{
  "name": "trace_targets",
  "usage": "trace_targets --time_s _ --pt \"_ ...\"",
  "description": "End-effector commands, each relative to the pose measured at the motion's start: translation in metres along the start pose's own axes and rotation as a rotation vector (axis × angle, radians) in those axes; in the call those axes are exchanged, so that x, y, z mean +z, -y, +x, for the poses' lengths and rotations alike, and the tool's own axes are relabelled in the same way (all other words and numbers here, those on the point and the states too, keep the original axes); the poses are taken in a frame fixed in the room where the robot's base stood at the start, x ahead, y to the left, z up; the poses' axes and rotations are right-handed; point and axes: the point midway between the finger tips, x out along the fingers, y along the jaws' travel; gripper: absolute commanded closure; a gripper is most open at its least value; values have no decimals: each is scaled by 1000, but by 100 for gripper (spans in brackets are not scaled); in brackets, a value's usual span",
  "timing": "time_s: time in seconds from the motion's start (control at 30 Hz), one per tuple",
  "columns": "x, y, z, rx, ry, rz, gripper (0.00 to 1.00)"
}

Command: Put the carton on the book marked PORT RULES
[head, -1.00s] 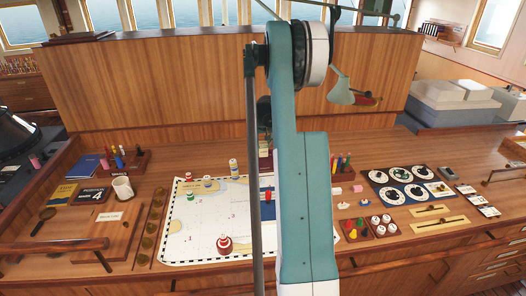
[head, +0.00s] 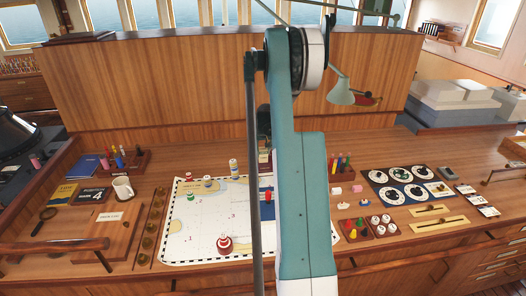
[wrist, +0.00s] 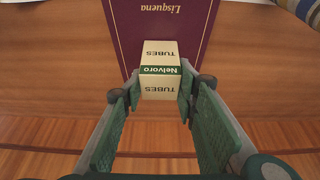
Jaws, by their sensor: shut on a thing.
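The carton (wrist: 160,52) is a small cream box with a green band reading Nelvoro and the word TUBES, upside down in the wrist view. My gripper (wrist: 159,88) is shut on it, one finger on each side. Behind the carton in the wrist view is a maroon book (wrist: 143,24) titled Lisquena, which the carton partly covers. I cannot tell whether they touch. No title PORT RULES is readable in either view. In the head view my arm hides the gripper and the carton.
A chart (head: 205,225) with several small pieces lies mid-desk. A dial panel (head: 408,187) lies at right. A wooden panel (head: 150,85) rises behind.

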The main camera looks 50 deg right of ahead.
Motion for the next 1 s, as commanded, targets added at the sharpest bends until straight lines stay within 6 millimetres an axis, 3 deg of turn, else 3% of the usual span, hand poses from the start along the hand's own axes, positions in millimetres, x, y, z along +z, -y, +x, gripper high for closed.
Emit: trace_targets --time_s 0.2,0.23,0.33,0.77,1.0 --pt "2 0 4 0 0 0 83" --pt "1 0 4 0 0 0 67" --pt "1 0 3 0 0 0 55" --pt "0 0 1 0 0 0 55" --pt "0 0 -10 0 0 0 55"
